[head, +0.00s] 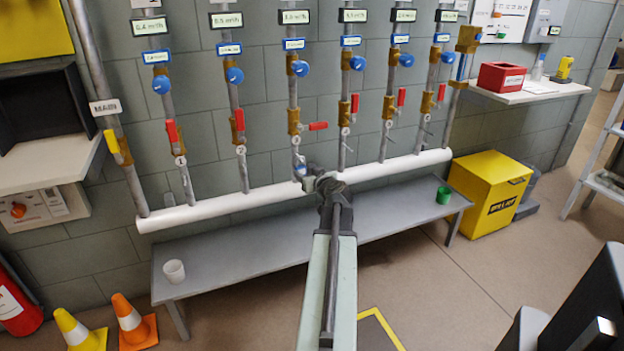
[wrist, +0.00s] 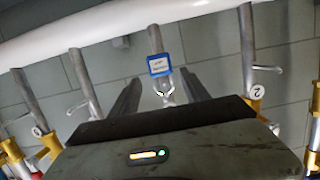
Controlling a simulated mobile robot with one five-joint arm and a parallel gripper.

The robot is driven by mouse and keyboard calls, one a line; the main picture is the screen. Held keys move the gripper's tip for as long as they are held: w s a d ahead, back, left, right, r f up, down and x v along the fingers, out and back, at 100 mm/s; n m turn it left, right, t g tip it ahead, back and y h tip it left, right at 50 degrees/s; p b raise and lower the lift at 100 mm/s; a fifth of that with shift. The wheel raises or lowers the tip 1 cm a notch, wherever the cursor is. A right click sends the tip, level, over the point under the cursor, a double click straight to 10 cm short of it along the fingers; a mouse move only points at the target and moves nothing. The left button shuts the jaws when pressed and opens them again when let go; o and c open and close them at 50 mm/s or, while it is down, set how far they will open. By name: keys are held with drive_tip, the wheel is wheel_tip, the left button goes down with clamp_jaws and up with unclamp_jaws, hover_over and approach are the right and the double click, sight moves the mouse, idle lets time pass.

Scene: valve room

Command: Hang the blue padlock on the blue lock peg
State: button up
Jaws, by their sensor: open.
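The blue padlock (wrist: 159,65), with a white label on its body, shows in the wrist view between my spread fingers. Its silver shackle (wrist: 166,86) points down in that picture, toward a small pale metal peg (wrist: 164,95) in front of a pipe. The shackle meets the peg, but I cannot tell if it is looped around it. No blue on the peg is clear to see. My gripper (wrist: 160,92) is open, one finger on each side of the padlock and apart from it. In the head view my gripper (head: 310,183) is at the third pipe's lower end, largely hiding the padlock.
A white main pipe (head: 210,207) runs along the wall, with several upright pipes, blue wheels and red levers. The third pipe's red lever (head: 318,126) lies sideways. A grey bench (head: 235,253) stands below, with a white cup (head: 174,271) and a green object (head: 443,195).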

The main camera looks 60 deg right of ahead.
sight(300, 166)
drive_tip(key=shift+b+x, duration=0.8)
drive_tip(key=shift+x, duration=2.8)
clamp_jaws()
drive_tip(key=shift+r, duration=0.1)
drive_tip(key=shift+r+p, duration=0.55)
drive_tip(key=shift+p, duration=0.15)
drive_tip(key=shift+a, duration=0.1)
drive_tip(key=f+v, duration=0.1)
drive_tip(key=v, duration=0.6)
drive_tip(key=shift+s+a+f, duration=0.15)
drive_tip(key=shift+s+f, duration=0.15)
drive_tip(key=shift+f, duration=0.1)
